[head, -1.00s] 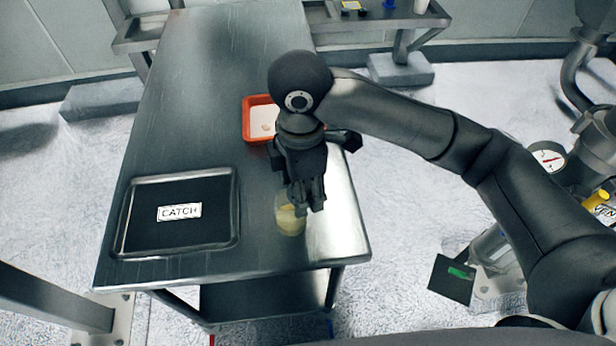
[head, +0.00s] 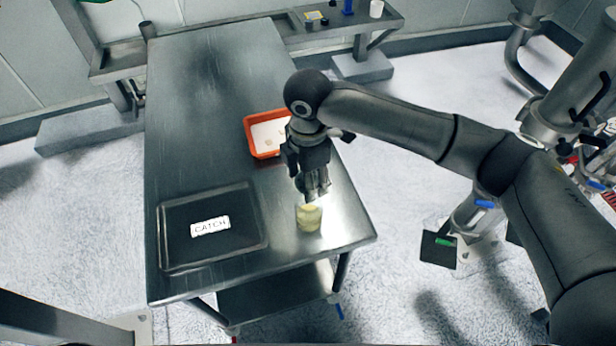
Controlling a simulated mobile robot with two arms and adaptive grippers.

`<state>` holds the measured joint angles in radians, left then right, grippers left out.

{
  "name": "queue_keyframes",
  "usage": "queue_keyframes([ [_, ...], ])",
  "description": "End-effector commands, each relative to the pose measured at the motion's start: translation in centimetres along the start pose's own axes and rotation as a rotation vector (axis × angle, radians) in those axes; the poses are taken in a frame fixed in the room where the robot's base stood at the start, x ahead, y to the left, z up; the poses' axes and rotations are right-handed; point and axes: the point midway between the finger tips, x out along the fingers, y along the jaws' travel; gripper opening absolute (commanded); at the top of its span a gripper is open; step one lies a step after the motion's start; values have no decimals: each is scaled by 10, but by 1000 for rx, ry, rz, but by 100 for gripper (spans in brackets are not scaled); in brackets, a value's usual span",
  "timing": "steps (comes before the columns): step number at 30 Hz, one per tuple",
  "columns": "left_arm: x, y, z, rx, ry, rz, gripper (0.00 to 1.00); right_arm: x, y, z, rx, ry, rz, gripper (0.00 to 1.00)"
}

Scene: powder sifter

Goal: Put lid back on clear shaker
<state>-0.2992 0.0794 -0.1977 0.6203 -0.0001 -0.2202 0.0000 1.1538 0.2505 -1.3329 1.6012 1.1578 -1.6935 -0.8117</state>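The clear shaker (head: 309,219) stands upright near the front right end of the steel table, with pale yellow contents inside. My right gripper (head: 318,194) points down just above and behind its top. The fingers look close together, but they are small and dark, and I cannot tell whether they hold anything. I cannot make out the lid as a separate thing; the gripper covers the area over the shaker's mouth. My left gripper is not in view.
A black tray labelled CATCH (head: 262,235) lies on the steel table (head: 215,110), left of the shaker. An orange-red bin (head: 250,140) with white contents sits behind my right gripper. The table's far part is clear. A side shelf (head: 375,22) holds small items.

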Motion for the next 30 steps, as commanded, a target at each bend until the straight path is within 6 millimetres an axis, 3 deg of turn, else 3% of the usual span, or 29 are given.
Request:
queue_keyframes([
  [5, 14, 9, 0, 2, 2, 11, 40, 13, 0, 0, 0, 0, 0, 42],
  [16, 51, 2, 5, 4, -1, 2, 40, 44, -1, 0, -1, 0, 0, 42],
  [30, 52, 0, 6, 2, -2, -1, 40, 62, -1, 0, 1, 1, -1, 42],
])
